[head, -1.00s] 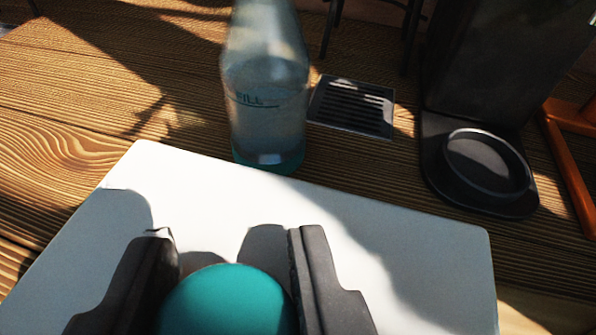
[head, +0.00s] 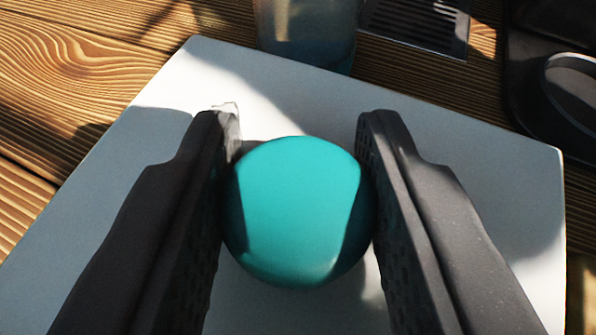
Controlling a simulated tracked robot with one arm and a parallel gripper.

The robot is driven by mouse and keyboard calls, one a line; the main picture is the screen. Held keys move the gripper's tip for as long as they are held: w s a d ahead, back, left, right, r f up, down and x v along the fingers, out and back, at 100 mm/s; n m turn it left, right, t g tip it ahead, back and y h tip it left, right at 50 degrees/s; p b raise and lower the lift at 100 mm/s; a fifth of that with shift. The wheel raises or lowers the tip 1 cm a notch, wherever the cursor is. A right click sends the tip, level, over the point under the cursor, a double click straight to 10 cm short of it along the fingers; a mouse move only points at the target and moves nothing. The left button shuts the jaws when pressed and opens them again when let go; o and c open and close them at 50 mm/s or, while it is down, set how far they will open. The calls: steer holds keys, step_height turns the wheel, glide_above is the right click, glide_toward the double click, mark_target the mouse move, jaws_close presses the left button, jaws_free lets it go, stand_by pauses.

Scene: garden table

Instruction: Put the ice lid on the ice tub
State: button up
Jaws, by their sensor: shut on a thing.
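The ice lid shows as a broad, flat white slab (head: 150,150) with a round teal knob (head: 297,210) above it. My gripper (head: 297,135) has one dark finger on each side of the knob and is shut on it. Both fingers lie close against the knob's sides. The lid fills most of the lower picture, and its near edge is out of frame. I cannot make out the ice tub in this view, and whether the lid rests on something is hidden.
A clear bottle (head: 305,30) stands just beyond the lid's far edge, its top cut off. A dark slotted grate (head: 420,22) lies right of it. A black stand with a round dish (head: 575,85) is at the far right. Bare wooden tabletop (head: 70,85) shows at left.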

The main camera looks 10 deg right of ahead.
steer(key=shift+f, duration=0.4)
steer(key=o, duration=1)
steer(key=shift+r, duration=0.15)
steer(key=shift+r, duration=0.35)
steer(key=shift+s+r, duration=0.15)
steer(key=shift+s, duration=0.1)
steer(key=p+v, duration=0.1)
steer(key=v, duration=1)
steer(key=shift+s+a, duration=0.1)
steer(key=shift+s, duration=0.1)
